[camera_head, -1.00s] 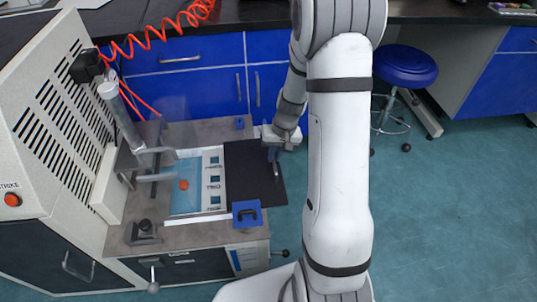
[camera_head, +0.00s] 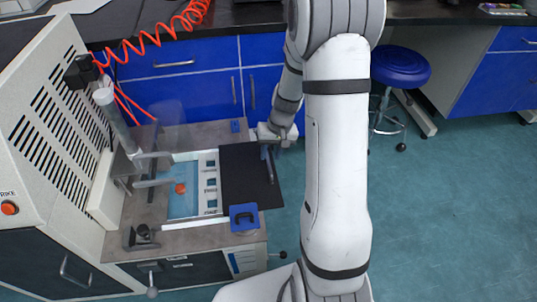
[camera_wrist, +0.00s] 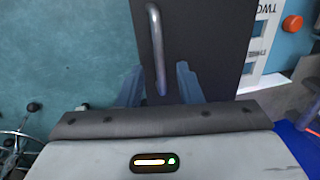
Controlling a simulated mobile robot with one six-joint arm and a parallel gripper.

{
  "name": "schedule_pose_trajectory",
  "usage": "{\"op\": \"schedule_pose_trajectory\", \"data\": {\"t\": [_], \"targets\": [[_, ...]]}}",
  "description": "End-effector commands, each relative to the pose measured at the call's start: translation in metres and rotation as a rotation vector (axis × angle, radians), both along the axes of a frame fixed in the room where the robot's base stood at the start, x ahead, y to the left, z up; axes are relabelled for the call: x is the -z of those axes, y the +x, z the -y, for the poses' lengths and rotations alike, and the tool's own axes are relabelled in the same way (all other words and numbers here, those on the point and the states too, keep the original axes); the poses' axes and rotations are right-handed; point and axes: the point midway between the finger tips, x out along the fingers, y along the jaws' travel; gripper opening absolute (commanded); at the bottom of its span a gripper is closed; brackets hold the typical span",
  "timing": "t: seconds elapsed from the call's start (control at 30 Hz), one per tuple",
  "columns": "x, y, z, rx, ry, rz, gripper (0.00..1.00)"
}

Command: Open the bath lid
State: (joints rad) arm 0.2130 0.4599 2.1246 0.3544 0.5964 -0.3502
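The bath lid (camera_head: 240,190) is a flat black panel with a bar handle (camera_head: 269,165). It lies at the right side of the bath, with its right part out past the bench edge. The bath (camera_head: 183,190) shows uncovered to the left, with blue water-like colour, an orange-red knob and a white lettered strip. In the wrist view, the lid (camera_wrist: 215,45) fills the middle and its metal handle (camera_wrist: 156,45) runs down between my fingers. My gripper (camera_wrist: 158,88) is open, with fingers apart on both sides of the handle's lower end. No finger visibly touches it.
A glass-like tube (camera_head: 116,120) and metal arms stand left of the bath by the vented machine (camera_head: 45,130). A blue stool (camera_head: 400,65) stands behind right. Floor at right is clear.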

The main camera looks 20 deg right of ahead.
Motion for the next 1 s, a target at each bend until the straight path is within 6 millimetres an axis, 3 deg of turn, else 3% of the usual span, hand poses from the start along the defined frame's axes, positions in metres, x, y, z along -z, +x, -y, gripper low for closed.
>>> {"op": "schedule_pose_trajectory", "data": {"t": [0.1, 0.3, 0.9, 1.0], "targets": [[-0.027, 0.001, 0.005, 0.002, -0.002, 0.004, 0.32], [-0.052, 0.000, 0.010, 0.000, 0.000, 0.002, 0.32], [-0.057, 0.000, 0.011, -0.001, -0.001, 0.001, 0.32], [-0.069, -0.002, 0.009, -0.005, -0.004, 0.006, 0.32]]}}
